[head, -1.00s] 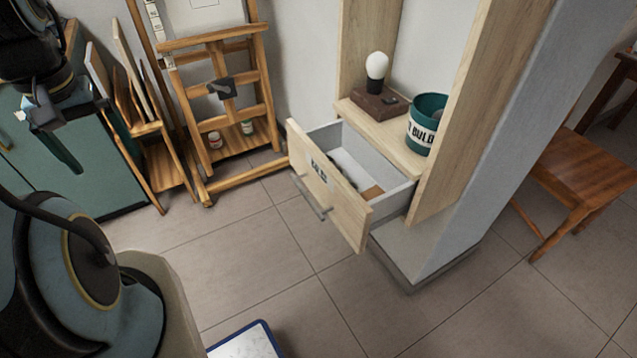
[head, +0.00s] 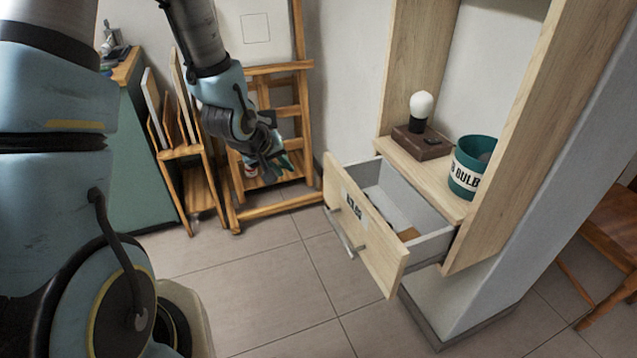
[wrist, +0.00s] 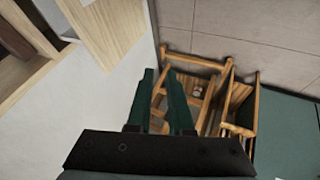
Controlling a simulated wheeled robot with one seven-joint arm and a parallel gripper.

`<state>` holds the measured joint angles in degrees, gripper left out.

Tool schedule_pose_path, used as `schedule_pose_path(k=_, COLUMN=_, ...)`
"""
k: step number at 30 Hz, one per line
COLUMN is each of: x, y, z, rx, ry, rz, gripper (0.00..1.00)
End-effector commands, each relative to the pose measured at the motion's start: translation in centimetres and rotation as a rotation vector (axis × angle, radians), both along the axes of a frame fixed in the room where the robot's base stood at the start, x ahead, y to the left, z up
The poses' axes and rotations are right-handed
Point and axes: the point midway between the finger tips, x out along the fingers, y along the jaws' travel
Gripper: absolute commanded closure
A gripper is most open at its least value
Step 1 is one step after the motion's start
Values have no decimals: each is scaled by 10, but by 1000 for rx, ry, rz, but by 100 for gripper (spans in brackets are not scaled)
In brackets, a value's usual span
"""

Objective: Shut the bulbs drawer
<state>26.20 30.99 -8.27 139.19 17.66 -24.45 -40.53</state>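The drawer (head: 362,228) is pulled well out of a pale wood cabinet. Its front has a dark label, too small to read surely, and a grey bar handle (head: 346,234). Inside, its grey walls hold something white and a small brown piece. My gripper (head: 270,168) is in front of the easel, left of the drawer and apart from it. In the wrist view its two dark green fingers (wrist: 159,85) stand a little apart, with nothing between them.
On the shelf above the drawer are a brown box with a white bulb (head: 421,104) and a green bucket (head: 468,168) marked with "BULB". A wooden easel (head: 300,70) and a rack (head: 200,190) stand left. The floor before the drawer is clear. A wooden chair (head: 610,230) is at right.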

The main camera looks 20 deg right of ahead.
Motion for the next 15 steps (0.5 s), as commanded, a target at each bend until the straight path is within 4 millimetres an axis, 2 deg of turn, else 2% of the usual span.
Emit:
schedule_pose_path(k=1, x=-3, y=-9, z=-5, rx=-21, ry=4, rz=-7, gripper=88)
schedule_pose_path(k=4, x=-4, y=-18, z=-8, rx=-42, ry=8, rz=-9, gripper=99)
schedule_pose_path(k=5, x=-4, y=-19, z=-10, rx=-43, ry=7, rz=-9, gripper=100)
schedule_pose_path(k=8, x=0, y=-23, z=-18, rx=-41, ry=8, rz=-8, gripper=100)
schedule_pose_path(k=15, x=15, y=-43, z=-51, rx=-38, ry=8, rz=-8, gripper=100)
